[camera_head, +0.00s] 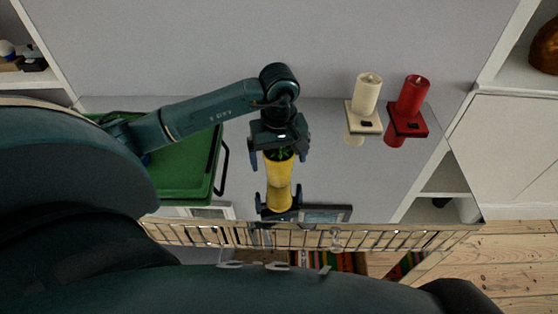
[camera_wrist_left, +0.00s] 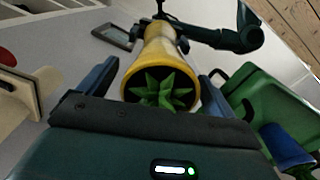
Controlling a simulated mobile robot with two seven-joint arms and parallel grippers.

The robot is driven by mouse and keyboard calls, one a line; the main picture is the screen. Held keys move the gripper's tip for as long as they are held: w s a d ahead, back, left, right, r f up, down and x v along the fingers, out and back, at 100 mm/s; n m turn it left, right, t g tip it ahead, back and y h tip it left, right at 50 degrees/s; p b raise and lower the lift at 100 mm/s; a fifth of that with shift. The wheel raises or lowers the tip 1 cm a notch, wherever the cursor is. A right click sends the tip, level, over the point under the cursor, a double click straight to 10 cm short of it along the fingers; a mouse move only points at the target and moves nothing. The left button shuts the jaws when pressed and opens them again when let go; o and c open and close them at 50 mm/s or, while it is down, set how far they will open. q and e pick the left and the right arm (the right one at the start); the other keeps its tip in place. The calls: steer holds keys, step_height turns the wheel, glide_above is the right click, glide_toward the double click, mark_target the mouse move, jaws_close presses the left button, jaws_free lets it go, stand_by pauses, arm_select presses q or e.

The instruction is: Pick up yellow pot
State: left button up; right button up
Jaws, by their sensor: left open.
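The yellow pot (camera_head: 279,168) stands on the glossy grey shelf top, with a spiky green plant in its mouth. In the left wrist view the pot (camera_wrist_left: 158,62) is in the middle, its rim facing the camera. My left gripper (camera_head: 279,158) is open, with one dark finger on each side of the pot near its rim. In the wrist view the fingers (camera_wrist_left: 155,82) show a gap to the pot on both sides. A mirrored pot and gripper show in the glossy surface below. My right gripper is not in view.
A green tray (camera_head: 180,168) with a dark handle lies to the left. A cream candle (camera_head: 367,92) and a red candle (camera_head: 412,95) on square holders stand to the right. A picture frame (camera_head: 325,214) and a brass-coloured rail (camera_head: 400,238) are at the near edge.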

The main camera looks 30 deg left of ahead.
arm_select(q)
steer(key=shift+c, duration=0.3)
steer(key=c, duration=1.3)
steer(key=shift+r, duration=0.1)
